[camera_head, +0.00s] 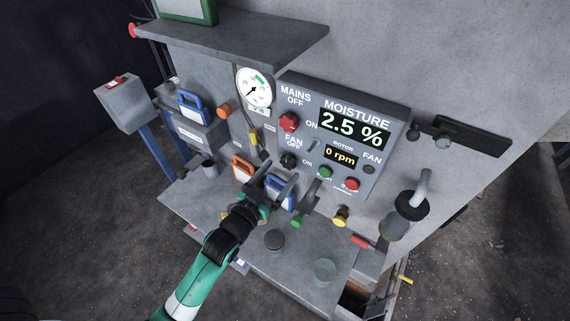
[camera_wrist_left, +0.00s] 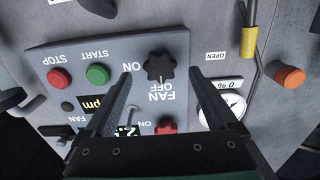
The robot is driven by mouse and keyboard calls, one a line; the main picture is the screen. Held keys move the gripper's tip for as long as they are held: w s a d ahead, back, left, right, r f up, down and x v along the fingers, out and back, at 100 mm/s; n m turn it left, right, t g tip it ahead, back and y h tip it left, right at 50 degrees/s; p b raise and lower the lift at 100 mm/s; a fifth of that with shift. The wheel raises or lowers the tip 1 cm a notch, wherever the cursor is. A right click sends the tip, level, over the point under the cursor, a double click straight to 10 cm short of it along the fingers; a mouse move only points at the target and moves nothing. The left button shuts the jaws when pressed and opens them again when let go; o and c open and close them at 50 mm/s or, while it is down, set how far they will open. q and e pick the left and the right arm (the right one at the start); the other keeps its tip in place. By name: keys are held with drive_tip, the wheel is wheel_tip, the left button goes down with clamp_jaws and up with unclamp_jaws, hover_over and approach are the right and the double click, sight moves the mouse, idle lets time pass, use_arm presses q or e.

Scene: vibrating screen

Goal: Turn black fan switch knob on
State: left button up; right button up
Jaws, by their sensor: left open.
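The black fan knob (camera_head: 289,160) is a lobed knob on the grey control panel, beside the FAN OFF and ON labels. It also shows in the left wrist view (camera_wrist_left: 158,66), where the picture is upside down. My left gripper (camera_head: 279,173) is open and empty, just in front of and below the knob in the head view. In the left wrist view its two fingers (camera_wrist_left: 161,76) frame the knob on either side, with clear gaps. Whether the fingertips reach its depth is unclear. My right gripper is out of view.
The red mains knob (camera_head: 289,122) sits above the fan knob. Green START (camera_head: 325,172) and red STOP (camera_head: 352,184) buttons are to its right. The display (camera_head: 340,157) reads 0 rpm.

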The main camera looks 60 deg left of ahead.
sight(286, 164)
use_arm(q)
drive_tip(key=x, duration=0.3)
drive_tip(key=shift+w+a, duration=0.1)
drive_tip(key=shift+w, duration=0.1)
drive_tip(key=c, duration=1.4)
drive_tip(key=shift+o, duration=0.2)
